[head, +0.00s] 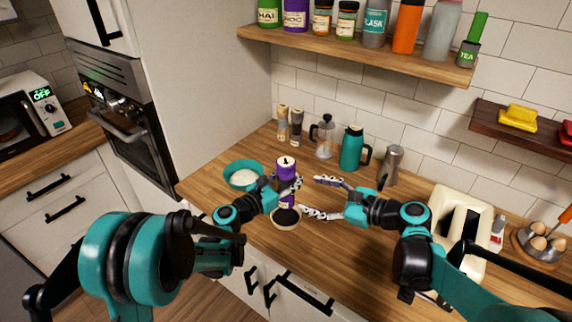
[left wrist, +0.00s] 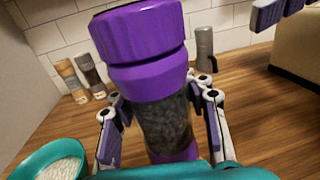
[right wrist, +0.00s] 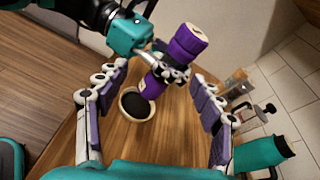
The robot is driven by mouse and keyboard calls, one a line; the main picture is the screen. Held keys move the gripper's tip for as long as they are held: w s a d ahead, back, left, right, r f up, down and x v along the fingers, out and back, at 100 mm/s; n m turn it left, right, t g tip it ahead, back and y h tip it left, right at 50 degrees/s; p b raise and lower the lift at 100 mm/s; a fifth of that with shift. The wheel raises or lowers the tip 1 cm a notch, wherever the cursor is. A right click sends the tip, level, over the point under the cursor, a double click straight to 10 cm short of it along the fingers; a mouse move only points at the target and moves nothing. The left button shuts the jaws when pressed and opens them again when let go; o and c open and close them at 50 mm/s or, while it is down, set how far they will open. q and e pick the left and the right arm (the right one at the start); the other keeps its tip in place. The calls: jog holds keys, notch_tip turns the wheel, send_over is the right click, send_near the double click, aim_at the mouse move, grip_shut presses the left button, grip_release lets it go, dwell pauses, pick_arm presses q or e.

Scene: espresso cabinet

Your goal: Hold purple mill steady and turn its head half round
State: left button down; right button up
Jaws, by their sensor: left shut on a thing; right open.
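In the right wrist view the mill (right wrist: 186,42) shows beyond and between my open right fingers (right wrist: 155,110).
A teal bowl of white grains (head: 243,174) is left of the mill. A round dark-filled dish (right wrist: 135,105) sits close by the mill. Two slim mills (head: 289,125), a French press (head: 324,137), a teal jug (head: 353,148) and a grey pitcher (head: 391,165) stand behind. A cream toaster (head: 462,225) is at right.

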aim_at(294, 168)
jog(key=w+a+m+y, duration=0.1)
jog(key=w+a, duration=0.1)
jog(key=w, duration=0.1)
jog(key=w+a+r+m+t, duration=0.1)
jog(key=w+a, duration=0.2)
jog(key=w+a+r+m+y, duration=0.1)
jog(key=w+a, duration=0.1)
jog(key=w, duration=0.1)
jog(key=shift+w+a+r+m+t+y, duration=0.2)
jog(key=shift+a+r+m+t+y, duration=0.1)
jog(key=shift+a+m, duration=0.1)
jog(key=c, duration=1.2)
